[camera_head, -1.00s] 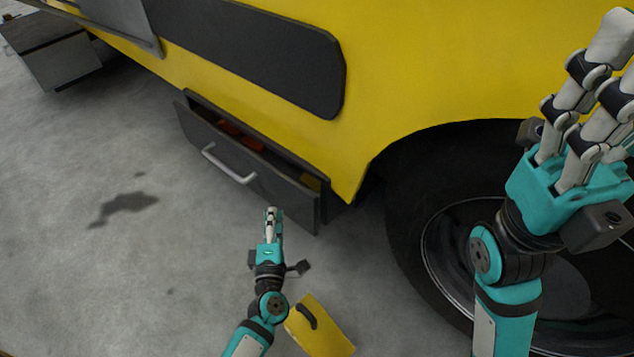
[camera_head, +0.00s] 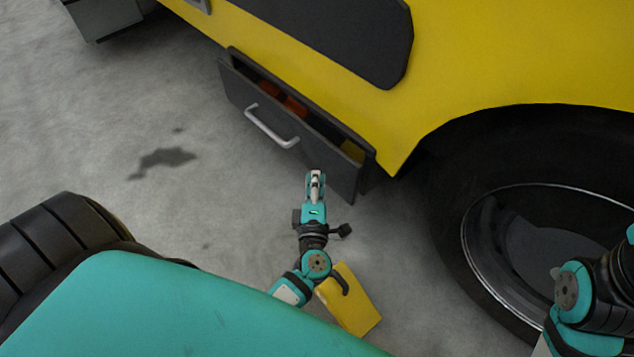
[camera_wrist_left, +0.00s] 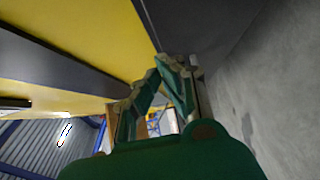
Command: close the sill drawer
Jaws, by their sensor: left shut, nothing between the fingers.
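The sill drawer (camera_head: 322,149) stands partly open under the yellow vehicle body. It has a dark grey front and a pale bar handle (camera_head: 271,128). Orange-red things and a yellow thing show inside it. My left gripper (camera_head: 315,178) is shut and empty, its tips at the lower edge of the drawer front, right of the handle. I cannot tell whether they touch it. In the left wrist view my left fingers (camera_wrist_left: 170,75) come together near a dark grey surface and the yellow body. My right gripper is out of view; only part of its arm shows at the lower right.
A yellow case (camera_head: 350,306) with a dark handle is on the floor, partly behind my left arm. A large wheel (camera_head: 530,240) stands right of the drawer. The concrete floor left of the drawer is clear, with a dark stain (camera_head: 163,161).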

